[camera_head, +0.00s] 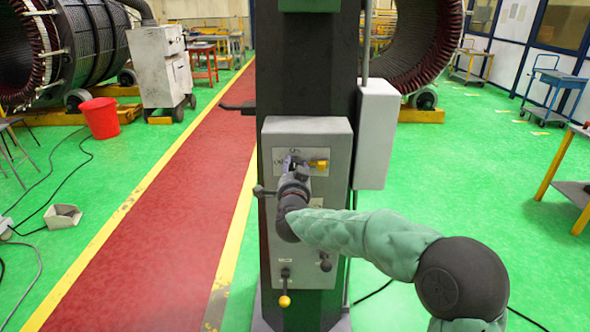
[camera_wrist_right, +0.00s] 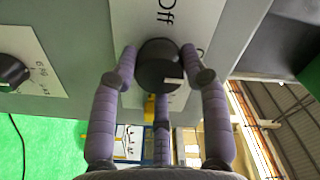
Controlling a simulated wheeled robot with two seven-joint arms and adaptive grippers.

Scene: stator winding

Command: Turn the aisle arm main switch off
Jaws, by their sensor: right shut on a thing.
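The main switch shows in the right wrist view as a round black knob (camera_wrist_right: 159,64) on a white plate with the word "Off" (camera_wrist_right: 166,11). A small white mark shows on the knob's edge. My right gripper (camera_wrist_right: 158,78) has its purple-grey fingers closed around the knob, one on each side and one below. In the head view my right gripper (camera_head: 292,168) is at the upper part of the grey control box (camera_head: 325,210) and mostly hides the knob. A yellow piece (camera_head: 318,163) sticks out beside the fingers. My left gripper is not in view.
Lower on the box are a lever with a yellow ball (camera_head: 284,300) and a black knob (camera_head: 325,262). A dark handle (camera_head: 262,191) juts out at the left edge. A light grey box (camera_head: 376,135) is on the column's right side.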

